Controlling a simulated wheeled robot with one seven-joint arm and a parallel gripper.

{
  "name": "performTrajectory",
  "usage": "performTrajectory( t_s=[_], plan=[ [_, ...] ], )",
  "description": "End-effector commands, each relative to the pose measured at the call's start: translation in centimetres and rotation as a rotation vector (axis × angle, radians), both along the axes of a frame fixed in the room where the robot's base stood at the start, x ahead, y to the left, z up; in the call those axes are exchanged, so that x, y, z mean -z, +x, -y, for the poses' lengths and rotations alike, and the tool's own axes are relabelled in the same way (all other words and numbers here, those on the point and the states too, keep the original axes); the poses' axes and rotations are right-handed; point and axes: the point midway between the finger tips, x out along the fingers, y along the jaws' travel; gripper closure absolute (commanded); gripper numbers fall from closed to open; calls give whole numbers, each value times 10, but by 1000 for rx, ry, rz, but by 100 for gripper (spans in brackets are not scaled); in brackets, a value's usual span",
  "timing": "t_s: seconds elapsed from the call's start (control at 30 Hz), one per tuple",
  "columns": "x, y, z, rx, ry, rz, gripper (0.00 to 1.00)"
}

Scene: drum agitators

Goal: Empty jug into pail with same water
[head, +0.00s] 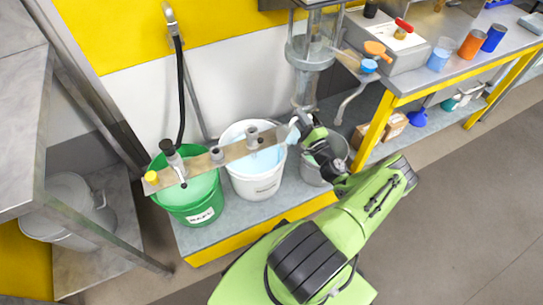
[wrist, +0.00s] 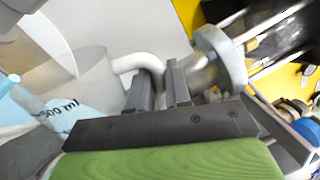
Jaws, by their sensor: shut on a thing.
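My gripper (head: 306,124) is shut on the handle (wrist: 138,62) of a translucent jug, above the platform between the white and grey pails. The jug (wrist: 85,80) shows at left in the wrist view with a "500 ml" mark and pale blue water low in it; in the head view it is small and partly hidden by my gripper. My gripper's fingers (wrist: 160,84) close around the handle. The white pail (head: 257,187) holds light blue water. The green pail (head: 204,215) at left holds pale green water. The grey metal pail (head: 313,175) is partly behind my arm; its contents are unclear.
A metal bar (head: 237,150) with fittings lies across the green and white pails. A black hose (head: 181,95) hangs on the wall. A steel column (head: 308,75) stands behind the gripper. A bench (head: 440,75) at right carries a sink, scoops and cups. Floor at right is clear.

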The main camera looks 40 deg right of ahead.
Motion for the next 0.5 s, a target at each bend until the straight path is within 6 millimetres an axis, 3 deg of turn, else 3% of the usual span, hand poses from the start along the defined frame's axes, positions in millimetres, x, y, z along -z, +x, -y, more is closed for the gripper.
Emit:
performTrajectory(
  t_s=[0.5],
  plan=[
    [-3, 1, -5, -1, -29, -4, 100]
  ],
)
